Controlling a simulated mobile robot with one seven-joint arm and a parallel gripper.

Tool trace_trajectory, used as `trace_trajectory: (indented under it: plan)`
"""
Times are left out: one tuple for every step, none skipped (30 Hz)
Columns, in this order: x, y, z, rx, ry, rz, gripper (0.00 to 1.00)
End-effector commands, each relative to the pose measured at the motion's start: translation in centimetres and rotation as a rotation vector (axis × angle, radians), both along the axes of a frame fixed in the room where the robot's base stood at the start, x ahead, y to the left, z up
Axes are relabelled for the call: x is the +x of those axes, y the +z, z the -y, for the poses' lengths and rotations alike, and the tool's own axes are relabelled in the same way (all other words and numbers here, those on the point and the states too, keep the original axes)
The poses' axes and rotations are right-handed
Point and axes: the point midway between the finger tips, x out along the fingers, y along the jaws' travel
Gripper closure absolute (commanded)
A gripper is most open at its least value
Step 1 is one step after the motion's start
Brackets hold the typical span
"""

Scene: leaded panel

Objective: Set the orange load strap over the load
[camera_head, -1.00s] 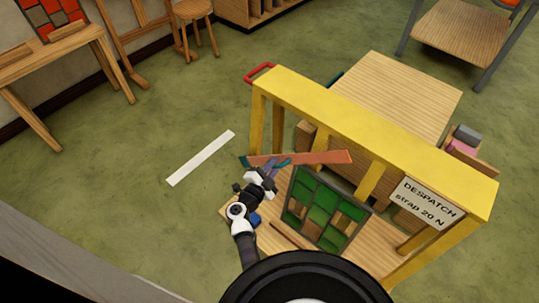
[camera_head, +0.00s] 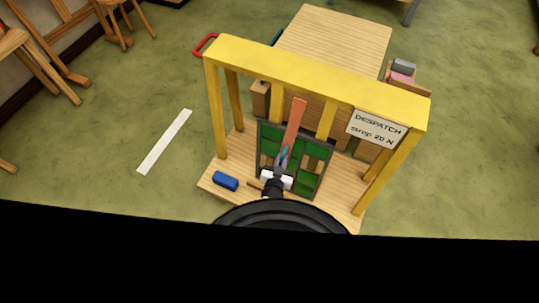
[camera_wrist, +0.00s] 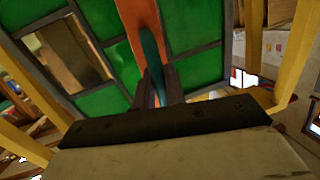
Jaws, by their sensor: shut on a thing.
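The orange load strap (camera_head: 294,125) is a flat band with a teal end, lying along the front of the green leaded panel (camera_head: 267,130) in the head view. My gripper (camera_head: 281,163) is shut on the strap near its teal end, in front of the panel. In the wrist view, the orange strap (camera_wrist: 139,18) runs up from between my fingers (camera_wrist: 157,85), across the green panes (camera_wrist: 97,77). The panel stands nearly upright in a dark frame. I cannot tell whether the strap touches it. My gripper and arm hide part of the panel's lower middle.
A yellow frame (camera_head: 310,72) with a "DESPATCH strap 20 N" sign (camera_head: 377,128) spans above the wooden base (camera_head: 230,165). A blue block (camera_head: 225,181) lies on the base at left. A wooden table (camera_head: 335,40) stands behind. Green floor is clear at left, around a white strip (camera_head: 164,142).

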Motion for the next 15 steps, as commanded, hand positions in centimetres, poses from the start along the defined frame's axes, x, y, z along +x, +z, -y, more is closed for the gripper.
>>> trace_trajectory:
  plan:
    - [-0.2, 0.1, 0.5, -0.017, 0.001, -0.007, 1.0]
    - [-0.3, 0.1, 0.8, -0.028, 0.003, -0.01, 1.0]
    - [-0.4, 0.1, 1.1, -0.039, 0.004, -0.014, 1.0]
    - [-0.4, 0.1, 1.3, -0.047, 0.005, -0.017, 1.0]
    - [-0.5, 0.1, 1.5, -0.053, 0.006, -0.019, 1.0]
    - [-0.6, 0.1, 1.6, -0.061, 0.008, -0.023, 1.0]
    - [-0.6, 0.1, 1.7, -0.064, 0.008, -0.024, 1.0]
    - [-0.6, 0.1, 1.8, -0.069, 0.009, -0.025, 1.0]
    - [-0.6, 0.1, 1.9, -0.074, 0.01, -0.027, 1.0]
    - [-0.7, 0.1, 2.0, -0.077, 0.011, -0.027, 1.0]
    - [-0.7, 0.1, 2.0, -0.079, 0.01, -0.028, 1.0]
    - [-0.7, 0.1, 2.1, -0.081, 0.01, -0.028, 1.0]
    - [-0.7, 0.1, 2.2, -0.082, 0.01, -0.028, 1.0]
    - [-0.7, 0.1, 2.2, -0.082, 0.01, -0.028, 1.0]
    - [-0.7, 0.1, 2.2, -0.082, 0.009, -0.029, 1.0]
